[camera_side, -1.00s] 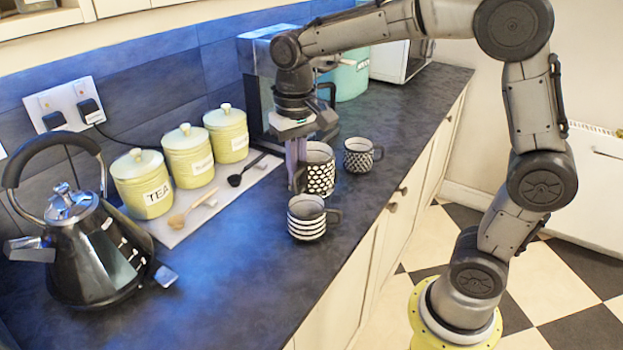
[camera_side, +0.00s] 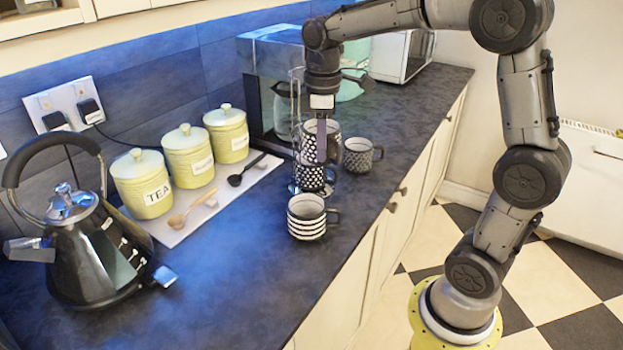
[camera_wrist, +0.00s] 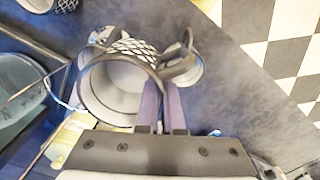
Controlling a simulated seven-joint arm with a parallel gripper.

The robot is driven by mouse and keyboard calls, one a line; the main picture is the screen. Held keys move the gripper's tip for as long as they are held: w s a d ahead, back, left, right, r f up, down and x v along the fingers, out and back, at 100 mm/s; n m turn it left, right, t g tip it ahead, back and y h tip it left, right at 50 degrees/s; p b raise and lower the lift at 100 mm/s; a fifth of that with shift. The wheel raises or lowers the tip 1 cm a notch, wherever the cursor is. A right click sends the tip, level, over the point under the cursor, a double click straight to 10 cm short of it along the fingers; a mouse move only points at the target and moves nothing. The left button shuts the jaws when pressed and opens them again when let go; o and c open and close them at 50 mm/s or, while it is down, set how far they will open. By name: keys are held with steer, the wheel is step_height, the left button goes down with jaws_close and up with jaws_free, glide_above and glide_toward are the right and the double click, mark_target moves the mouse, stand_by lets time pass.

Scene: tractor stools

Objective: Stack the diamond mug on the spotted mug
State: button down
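The diamond mug (camera_side: 309,146), with a white and dark lattice, is held upright in the side view. My gripper (camera_side: 322,158) is shut on its wall at the right side. A dark mug with pale spots, seemingly the spotted mug (camera_side: 311,179), is directly below, partly covered by the held mug. I cannot tell whether the two touch. In the wrist view, my gripper (camera_wrist: 160,92) pinches the rim of the diamond mug (camera_wrist: 115,95); its open mouth and part of its patterned outside show.
A striped mug (camera_side: 306,218) stands in front, and another patterned mug (camera_side: 358,158) stands close on the right. A thin wire stand (camera_side: 296,95) rises behind the held mug. Canisters (camera_side: 187,157) and a kettle (camera_side: 95,250) are left.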

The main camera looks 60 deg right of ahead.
mark_target(331, 131)
steer(key=d+n, duration=0.4)
steer(key=shift+w+d+r, duration=0.15)
steer(key=shift+w+d, duration=0.05)
steer(key=shift+w, duration=0.2)
steer(key=shift+w+d+r+n, duration=0.1)
steer(key=shift+d+n, duration=0.3)
steer(key=shift+n, duration=0.1)
steer(key=shift+w+d+r+n, duration=0.1)
steer(key=shift+d+n, duration=0.25)
steer(key=shift+n, duration=0.15)
steer(key=shift+w+d+r+n, duration=1.2)
steer(key=shift+w+n, duration=0.35)
steer(key=shift+n, duration=0.75)
step_height(331, 131, down, 8)
